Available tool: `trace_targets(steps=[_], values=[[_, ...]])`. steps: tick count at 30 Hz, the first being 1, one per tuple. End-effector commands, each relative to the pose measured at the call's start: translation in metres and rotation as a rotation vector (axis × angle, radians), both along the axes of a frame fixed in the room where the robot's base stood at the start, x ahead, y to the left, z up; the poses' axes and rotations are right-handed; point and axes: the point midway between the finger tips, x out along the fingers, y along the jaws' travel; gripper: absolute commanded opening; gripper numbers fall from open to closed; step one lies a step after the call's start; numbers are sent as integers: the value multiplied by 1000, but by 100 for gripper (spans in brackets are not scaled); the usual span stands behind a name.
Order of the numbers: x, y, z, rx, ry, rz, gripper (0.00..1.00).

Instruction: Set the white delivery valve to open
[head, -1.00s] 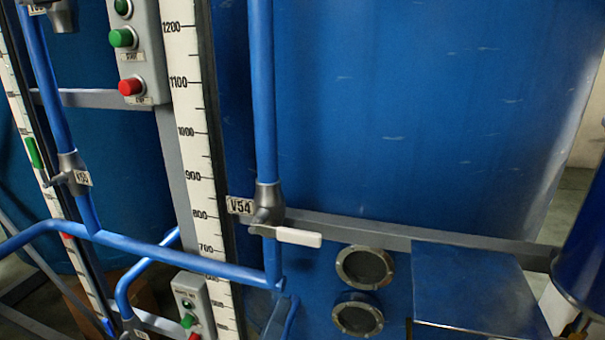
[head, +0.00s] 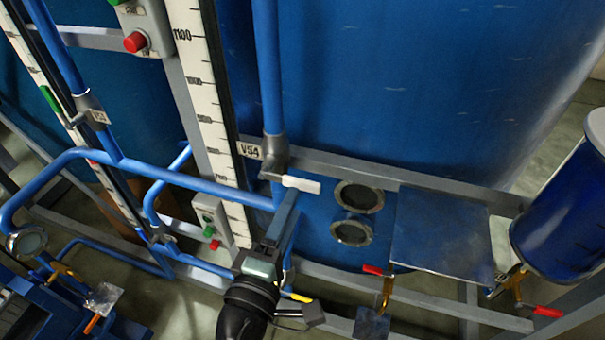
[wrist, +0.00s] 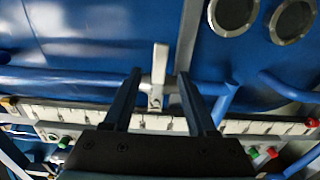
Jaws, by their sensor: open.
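The white delivery valve handle (head: 301,184) is a short white lever on the grey valve body (head: 275,152) labelled V54, on a vertical blue pipe. In the head view it points right, roughly level and across the pipe. My gripper (head: 288,203) reaches up from below, its fingers close to the handle's pipe end. In the wrist view the white handle (wrist: 160,67) stands upright between the two dark fingers of my gripper (wrist: 159,76), with gaps on both sides. The jaws are open. Contact with the handle cannot be told.
A large blue tank (head: 400,90) fills the background, with two round ports (head: 357,197) right of the valve. A horizontal blue pipe (head: 215,187) and a white scale (head: 208,95) lie left. Red-handled valves (head: 547,312) and a blue cylinder (head: 560,215) are lower right.

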Motion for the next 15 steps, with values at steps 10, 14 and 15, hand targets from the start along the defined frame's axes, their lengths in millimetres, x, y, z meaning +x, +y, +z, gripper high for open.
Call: trace_targets(steps=[10, 14, 15], values=[[54, -18, 2, 1, 0, -1, 57], [61, -20, 1, 1, 0, 0, 57], [62, -20, 1, 2, -1, 0, 57]])
